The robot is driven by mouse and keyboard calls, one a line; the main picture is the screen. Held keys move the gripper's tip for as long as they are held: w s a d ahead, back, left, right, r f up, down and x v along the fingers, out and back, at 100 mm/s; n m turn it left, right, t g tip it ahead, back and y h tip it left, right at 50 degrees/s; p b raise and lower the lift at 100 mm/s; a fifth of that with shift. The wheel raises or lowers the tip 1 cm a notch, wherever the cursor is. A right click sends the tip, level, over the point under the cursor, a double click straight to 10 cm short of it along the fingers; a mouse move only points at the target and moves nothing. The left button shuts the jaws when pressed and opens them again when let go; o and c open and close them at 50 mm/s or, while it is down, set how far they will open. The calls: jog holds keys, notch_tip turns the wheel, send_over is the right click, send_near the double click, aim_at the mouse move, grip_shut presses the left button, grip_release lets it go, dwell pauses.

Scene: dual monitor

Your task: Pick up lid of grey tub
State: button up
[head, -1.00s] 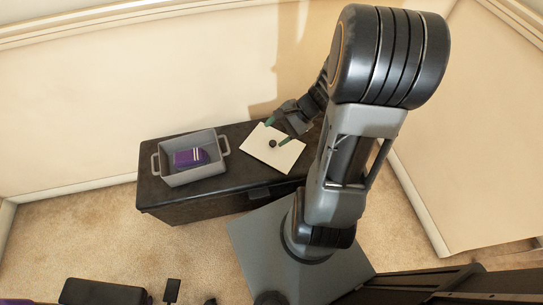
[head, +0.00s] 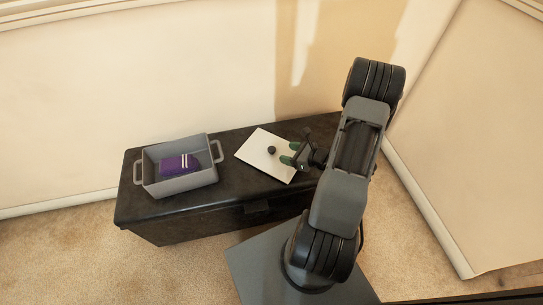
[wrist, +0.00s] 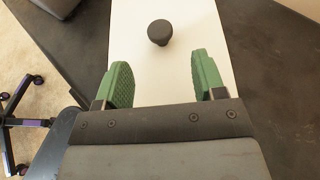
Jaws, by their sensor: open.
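The lid (head: 259,164) is a flat white panel with a round black knob (head: 271,150). It lies on the dark chest, beside the grey tub (head: 153,187). In the wrist view the lid (wrist: 178,85) runs up from between the fingers, with the knob (wrist: 159,32) ahead of the fingertips and slightly left of the middle. My gripper (head: 289,154) is open, with green finger pads apart and nothing between them. It is over the lid's right part, to the right of the knob and not touching it. The tub is uncovered.
A purple folded item with pale stripes (head: 175,165) lies inside the tub. The dark chest (head: 250,195) has bare top around the lid. A wall stands behind the chest. An office chair base (wrist: 20,115) shows at left in the wrist view.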

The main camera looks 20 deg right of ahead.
aim_at(272, 149)
jog(key=shift+b+x, duration=0.95)
jog(key=shift+x, duration=2.35)
jog(key=shift+r, duration=0.15)
jog(key=shift+c, duration=0.3)
jog(key=c, duration=1)
jog(key=shift+o, duration=0.2)
jog(key=shift+r, duration=0.1)
